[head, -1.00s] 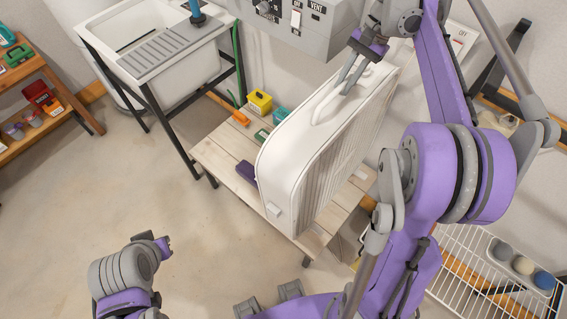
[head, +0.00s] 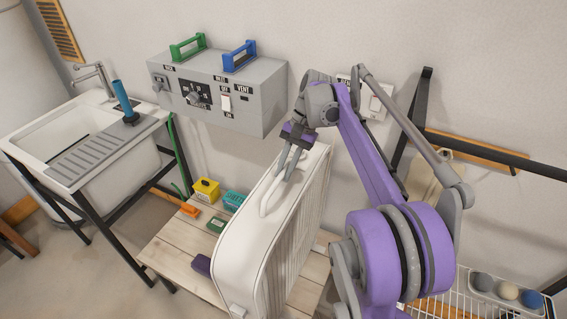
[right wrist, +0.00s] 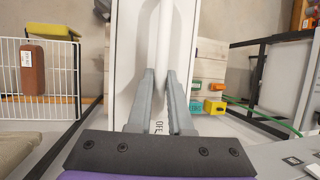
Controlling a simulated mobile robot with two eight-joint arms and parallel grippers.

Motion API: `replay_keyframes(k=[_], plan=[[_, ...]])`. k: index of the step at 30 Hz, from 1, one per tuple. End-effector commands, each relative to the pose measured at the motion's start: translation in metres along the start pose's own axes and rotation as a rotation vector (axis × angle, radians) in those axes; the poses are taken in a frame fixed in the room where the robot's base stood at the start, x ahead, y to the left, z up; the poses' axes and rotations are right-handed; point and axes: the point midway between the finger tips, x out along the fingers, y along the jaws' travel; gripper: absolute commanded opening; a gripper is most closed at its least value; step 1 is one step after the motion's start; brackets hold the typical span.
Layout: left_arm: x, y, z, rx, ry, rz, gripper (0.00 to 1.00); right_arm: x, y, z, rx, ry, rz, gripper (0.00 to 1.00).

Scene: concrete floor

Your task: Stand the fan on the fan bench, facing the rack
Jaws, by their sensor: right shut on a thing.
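The fan (head: 240,262) is a tall white box with a ribbed grille side facing right in the head view and a loop handle on top. It is upright at the fan bench (head: 172,245), a pale slatted wooden bench; its underside is hidden, so I cannot tell whether it touches the boards. My right gripper (head: 287,166) is shut on the handle from above. The right wrist view shows both fingers (right wrist: 157,98) around the white handle (right wrist: 161,45). The rack (head: 462,300) is white wire at lower right, partly behind my right arm. My left gripper is out of view.
Small items lie on the bench left of the fan: a yellow box (head: 205,190), a teal box (head: 233,201) and a purple block (head: 201,265). A grey control box (head: 225,95) is on the wall behind. A sink (head: 90,140) stands left.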

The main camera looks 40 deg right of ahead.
Motion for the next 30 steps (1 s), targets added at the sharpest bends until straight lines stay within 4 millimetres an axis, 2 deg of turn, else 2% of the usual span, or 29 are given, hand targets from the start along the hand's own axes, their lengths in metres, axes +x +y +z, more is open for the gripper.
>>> replay_keyframes(k=[12,23,24,29,30], plan=[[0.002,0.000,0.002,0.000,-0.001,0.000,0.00,0.033,0.007,-0.013,0.000,-0.002,-0.002,0.00],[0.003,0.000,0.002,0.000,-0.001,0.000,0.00,0.035,0.007,-0.014,0.000,-0.002,-0.002,0.00],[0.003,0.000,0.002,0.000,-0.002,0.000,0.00,0.037,0.008,-0.016,0.000,0.000,0.000,0.20],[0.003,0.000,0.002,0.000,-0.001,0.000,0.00,0.036,0.008,-0.016,0.000,0.000,0.000,0.48],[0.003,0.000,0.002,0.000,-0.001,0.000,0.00,0.036,0.008,-0.016,0.000,0.000,0.000,0.48]])
